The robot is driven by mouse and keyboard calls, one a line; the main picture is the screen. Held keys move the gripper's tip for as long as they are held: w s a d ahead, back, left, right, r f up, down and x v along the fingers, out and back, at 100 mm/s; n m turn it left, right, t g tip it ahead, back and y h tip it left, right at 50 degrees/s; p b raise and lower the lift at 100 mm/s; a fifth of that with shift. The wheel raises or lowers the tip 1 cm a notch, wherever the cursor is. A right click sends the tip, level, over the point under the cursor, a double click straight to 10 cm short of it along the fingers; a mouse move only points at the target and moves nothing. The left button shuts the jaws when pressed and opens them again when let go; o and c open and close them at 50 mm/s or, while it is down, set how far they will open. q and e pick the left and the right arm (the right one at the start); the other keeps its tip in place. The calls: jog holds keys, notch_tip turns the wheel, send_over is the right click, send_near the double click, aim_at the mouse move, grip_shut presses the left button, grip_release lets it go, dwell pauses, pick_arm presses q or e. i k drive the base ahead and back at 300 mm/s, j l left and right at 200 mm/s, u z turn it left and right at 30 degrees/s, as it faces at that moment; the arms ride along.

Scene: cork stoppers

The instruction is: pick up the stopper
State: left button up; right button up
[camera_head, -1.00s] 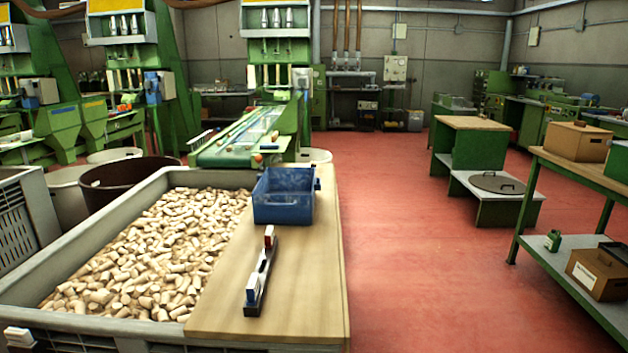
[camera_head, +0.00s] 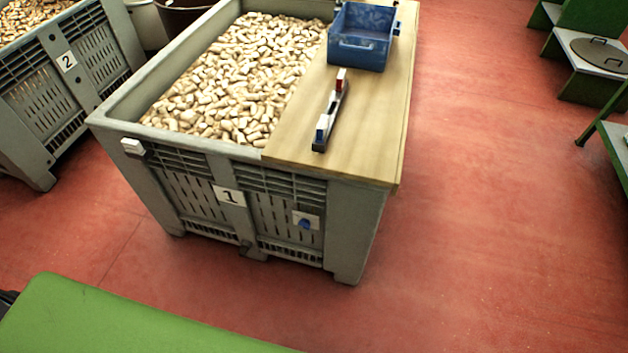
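Many pale cork stoppers (camera_head: 240,75) lie heaped in the grey crate marked 1 (camera_head: 160,190). No single stopper stands apart from the heap that I can make out. A wooden board (camera_head: 375,125) covers the right part of the crate top. Neither of my grippers shows in this view.
Crate 2 (camera_head: 45,110) is at left. A green surface (camera_head: 110,320) fills the bottom left.

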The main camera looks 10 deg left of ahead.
aim_at(184, 116)
jog(key=u, duration=1.3)
jog(key=i+j+z, duration=0.1)
jog(key=z, duration=1.35)
jog(key=j+z, duration=0.3)
jog(key=j, duration=0.15)
jog(key=j+z, duration=0.25)
jog(key=j, duration=0.2)
jog(key=j+z, duration=0.3)
jog(key=k+j+z, duration=0.15)
jog(key=j+z, duration=0.15)
jog(key=j, duration=0.2)
jog(key=k+j+z, duration=0.15)
jog(key=j+z, duration=0.15)
jog(key=k+j+z, duration=0.25)
jog(key=j, duration=0.2)
jog(key=k+j, duration=0.25)
jog(key=j, duration=0.2)
jog(key=k+j+z, duration=0.1)
jog(key=k+j, duration=0.15)
jog(key=j, duration=0.25)
jog(key=k+j, duration=0.3)
jog(key=j, duration=0.15)
jog(key=k+j, duration=0.25)
jog(key=j, duration=0.2)
jog(key=k+j+z, duration=0.1)
jog(key=k+j, duration=0.2)
jog(key=j, duration=0.15)
jog(key=i, duration=0.25)
